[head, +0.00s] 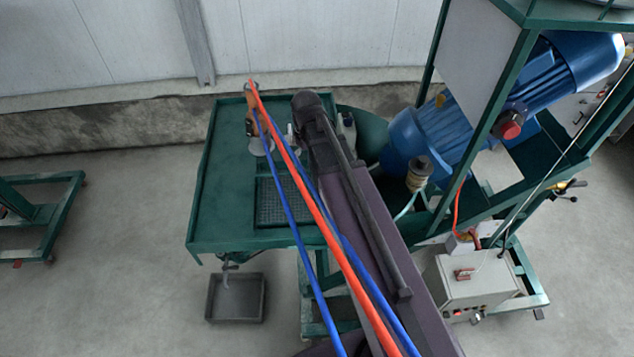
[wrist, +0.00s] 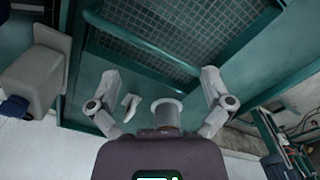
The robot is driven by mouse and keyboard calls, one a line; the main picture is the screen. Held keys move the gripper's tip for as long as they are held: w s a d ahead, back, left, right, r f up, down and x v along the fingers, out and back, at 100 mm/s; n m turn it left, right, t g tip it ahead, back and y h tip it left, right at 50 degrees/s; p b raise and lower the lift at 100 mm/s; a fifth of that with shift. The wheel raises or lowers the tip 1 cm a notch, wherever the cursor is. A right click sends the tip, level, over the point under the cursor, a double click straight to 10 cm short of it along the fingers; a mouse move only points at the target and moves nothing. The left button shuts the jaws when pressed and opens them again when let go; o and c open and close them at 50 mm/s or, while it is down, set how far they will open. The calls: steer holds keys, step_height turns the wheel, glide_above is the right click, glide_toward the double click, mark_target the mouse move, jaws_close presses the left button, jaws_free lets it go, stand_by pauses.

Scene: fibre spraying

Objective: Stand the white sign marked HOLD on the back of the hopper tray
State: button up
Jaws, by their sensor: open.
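The green hopper tray (head: 225,200) fills the middle of the head view, with a dark grid (head: 285,203) in it. The grid's frame also shows at the top of the wrist view (wrist: 135,47). No HOLD lettering is readable. A small white piece (wrist: 130,106) lies between the fingers, near the left finger, in the wrist view; it may be the sign, seen narrow. My gripper (wrist: 160,98) is open, pointing down over the tray's back part. I cannot tell how far it is above the white piece. My arm hides part of the tray in the head view.
A brown-handled tool (head: 252,115) with hoses is at the tray's back left. A blue motor (head: 430,135) stands right. The tray's left side is clear.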

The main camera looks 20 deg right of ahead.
steer(key=s+m, duration=0.4)
steer(key=s, duration=0.6)
steer(key=shift+m, duration=0.3)
steer(key=shift+f, duration=0.1)
step_height(320, 180, down, 10)
steer(key=b, duration=1)
steer(key=shift+a+f, duration=0.1)
steer(key=shift+f, duration=0.1)
